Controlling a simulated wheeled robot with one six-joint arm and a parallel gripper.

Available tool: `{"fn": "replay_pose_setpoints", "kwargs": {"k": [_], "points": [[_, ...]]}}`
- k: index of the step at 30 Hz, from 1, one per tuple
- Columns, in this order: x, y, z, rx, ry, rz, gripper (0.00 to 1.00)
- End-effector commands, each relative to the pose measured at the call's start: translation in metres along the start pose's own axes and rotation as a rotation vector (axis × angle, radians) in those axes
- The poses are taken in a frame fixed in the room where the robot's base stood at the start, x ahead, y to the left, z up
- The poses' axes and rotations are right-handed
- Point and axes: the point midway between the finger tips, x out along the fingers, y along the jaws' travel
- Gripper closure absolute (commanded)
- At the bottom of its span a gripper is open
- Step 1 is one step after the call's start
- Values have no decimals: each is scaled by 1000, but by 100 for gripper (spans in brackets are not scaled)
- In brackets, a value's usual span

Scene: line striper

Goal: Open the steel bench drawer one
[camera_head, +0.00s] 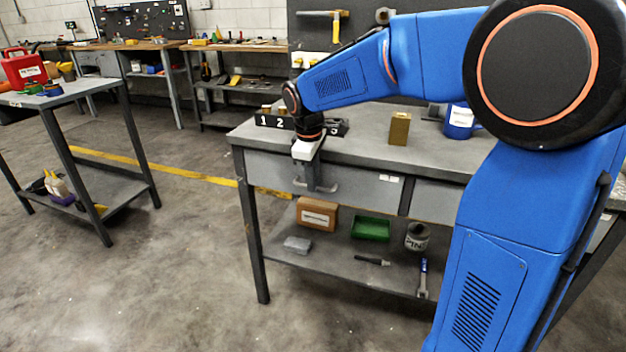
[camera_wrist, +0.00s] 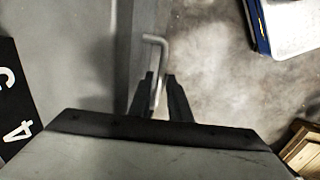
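The steel bench (camera_head: 345,152) has a grey drawer front (camera_head: 362,186) at its left, which looks flush with the frame. A grey bar handle (camera_head: 326,187) sticks out from it. My gripper (camera_head: 312,183) points down at this handle from above. In the wrist view the handle (camera_wrist: 160,47) runs between the two dark fingers of my gripper (camera_wrist: 160,82), with its bent end beyond the tips. The fingers stand apart on either side of the bar, with a narrow gap showing. The lower part of the grip is hidden by the gripper body.
A numbered black block (camera_head: 272,122), a brass block (camera_head: 399,129) and a blue mug (camera_head: 460,121) stand on the bench top. The lower shelf holds a cardboard box (camera_head: 317,214) and a green tray (camera_head: 371,229).

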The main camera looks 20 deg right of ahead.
Motion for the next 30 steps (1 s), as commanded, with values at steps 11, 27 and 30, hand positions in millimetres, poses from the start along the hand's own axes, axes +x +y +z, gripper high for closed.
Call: {"fn": "replay_pose_setpoints", "kwargs": {"k": [11,27,30], "points": [[1,0,0,0,0,0,100],[-6,-39,-1,-4,1,0,100],[-11,-62,-1,-5,3,0,100]]}}
